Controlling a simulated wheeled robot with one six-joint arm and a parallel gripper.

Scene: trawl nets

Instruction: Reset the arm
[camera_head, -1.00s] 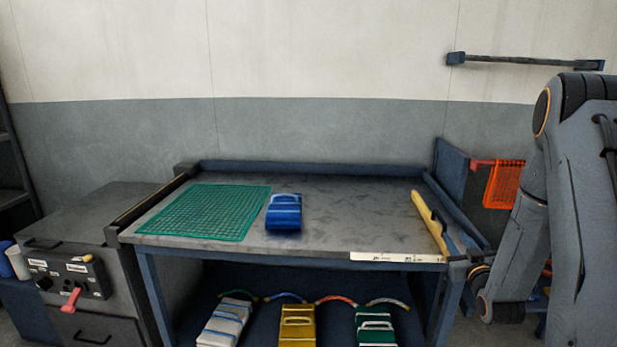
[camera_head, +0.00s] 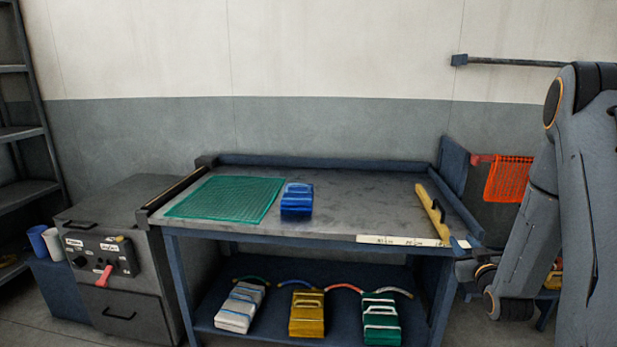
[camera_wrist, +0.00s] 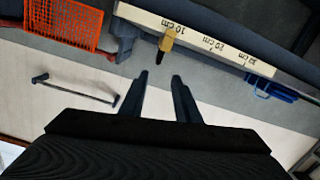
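My gripper (camera_wrist: 158,82) is open in the wrist view, with nothing between its two dark fingers. My arm stands at the right edge of the head view, folded beside the workbench (camera_head: 340,205). I cannot make out the fingers clearly in the head view.
On the bench lie a green net (camera_head: 225,197), a blue block (camera_head: 297,203), a yellow-handled tool (camera_head: 433,213) and a marked ruler strip (camera_head: 400,241) along the front edge. White, yellow and green blocks sit on the lower shelf. An orange net (camera_head: 508,178) hangs right, near my arm.

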